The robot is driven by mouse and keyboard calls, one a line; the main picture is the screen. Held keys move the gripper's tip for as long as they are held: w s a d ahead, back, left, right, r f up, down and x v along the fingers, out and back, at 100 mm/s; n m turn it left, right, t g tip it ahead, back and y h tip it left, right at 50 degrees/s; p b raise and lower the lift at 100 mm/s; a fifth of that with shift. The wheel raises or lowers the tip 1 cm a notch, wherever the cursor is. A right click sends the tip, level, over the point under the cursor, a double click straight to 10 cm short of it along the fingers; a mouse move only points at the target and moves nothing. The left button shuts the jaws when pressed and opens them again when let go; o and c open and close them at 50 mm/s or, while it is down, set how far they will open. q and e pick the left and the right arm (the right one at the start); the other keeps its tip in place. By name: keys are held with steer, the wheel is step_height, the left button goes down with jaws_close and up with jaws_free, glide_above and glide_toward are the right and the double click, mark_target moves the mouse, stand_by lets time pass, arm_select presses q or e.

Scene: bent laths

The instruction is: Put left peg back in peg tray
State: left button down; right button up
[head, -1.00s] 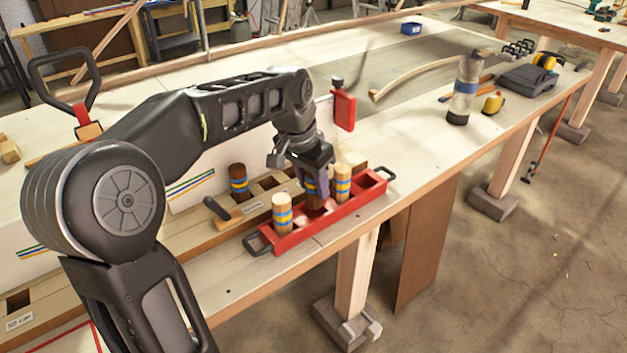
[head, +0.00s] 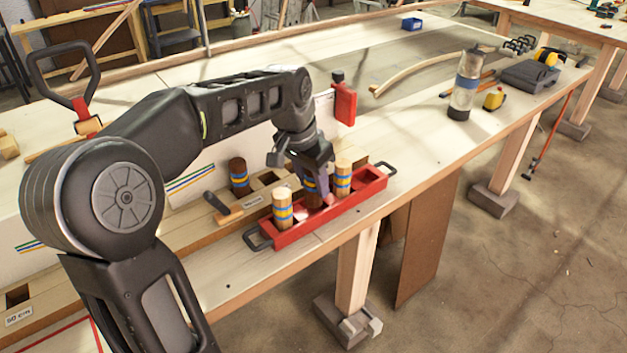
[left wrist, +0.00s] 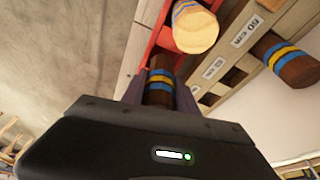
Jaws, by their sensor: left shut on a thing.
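My left gripper (head: 314,184) is shut on a dark brown peg with blue and yellow bands, which also shows in the left wrist view (left wrist: 158,84). The peg is upright at the red peg tray (head: 292,236), between two light wooden pegs, the front one (head: 283,208) and the rear one (head: 343,176). Its lower end is hidden, so I cannot tell how deep it sits. Another dark banded peg (head: 239,174) stands in the wooden board (head: 200,232) behind the tray; it shows in the left wrist view too (left wrist: 290,62). My right gripper is not in view.
A dark-handled tool (head: 222,208) lies on the board near the tray. The bench between tray and bottle is clear.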

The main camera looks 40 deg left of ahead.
arm_select(q)
steer(key=shift+f+b, duration=1.1)
steer(key=shift+f, duration=0.4)
steer(key=c, duration=0.9)
jaws_free()
steer(key=shift+o, duration=0.2)
steer(key=shift+r, duration=0.15)
step_height(320, 180, up, 9)
steer(key=p, duration=0.7)
